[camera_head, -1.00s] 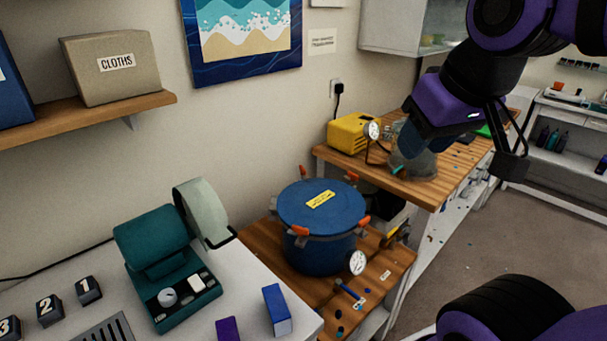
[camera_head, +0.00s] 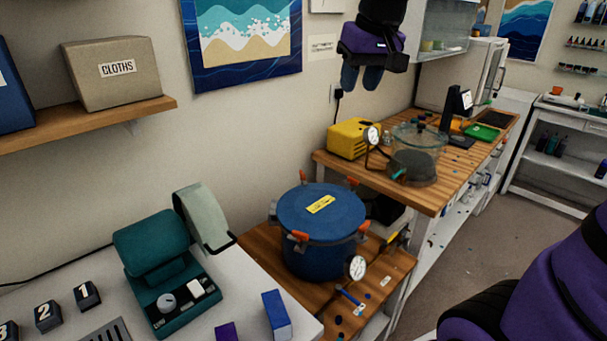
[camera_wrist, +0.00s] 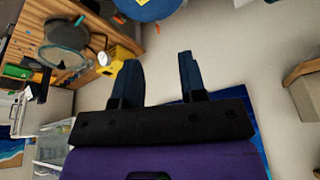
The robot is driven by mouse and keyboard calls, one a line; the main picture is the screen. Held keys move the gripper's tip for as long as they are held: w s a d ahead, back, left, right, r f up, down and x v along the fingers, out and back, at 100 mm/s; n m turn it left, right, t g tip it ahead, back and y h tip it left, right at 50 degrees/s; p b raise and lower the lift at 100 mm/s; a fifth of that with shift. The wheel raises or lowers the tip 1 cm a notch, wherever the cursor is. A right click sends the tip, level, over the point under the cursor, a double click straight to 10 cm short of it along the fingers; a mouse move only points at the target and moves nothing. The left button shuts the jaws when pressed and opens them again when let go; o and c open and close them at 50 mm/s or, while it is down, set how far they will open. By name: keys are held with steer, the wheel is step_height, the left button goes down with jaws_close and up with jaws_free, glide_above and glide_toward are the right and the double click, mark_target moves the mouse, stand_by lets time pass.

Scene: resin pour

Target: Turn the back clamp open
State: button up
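The blue pressure pot (camera_head: 322,255) stands with its blue lid on, a yellow label (camera_head: 320,204) on top. Orange-tipped clamps sit around its rim. Two are on the far side, a back left clamp (camera_head: 303,176) and a back right clamp (camera_head: 352,181); their lower parts are hidden behind the lid. Two more show at the front, a front clamp (camera_head: 300,237) and a right clamp (camera_head: 364,227). My gripper (camera_head: 361,80) is open, empty and high above the pot, fingers downward. In the wrist view, my gripper (camera_wrist: 160,70) shows a clear gap, with the pot's edge (camera_wrist: 150,9) at the top.
The pot stands on a low wooden bench (camera_head: 385,277) with a pressure gauge (camera_head: 355,267) at its front. Behind it, a higher bench holds a yellow pump (camera_head: 350,139) and a glass chamber (camera_head: 415,160). A white table with a teal machine (camera_head: 170,270) is at left.

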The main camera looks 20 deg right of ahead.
steer(key=w+d+f+g, duration=0.1)
steer(key=w+f, duration=0.2)
steer(key=w, duration=1)
steer(key=g, duration=0.3)
glide_above(304, 174)
step_height(304, 174, down, 29)
step_height(304, 174, down, 11)
steer(key=shift+a+r, duration=0.1)
jaws_close()
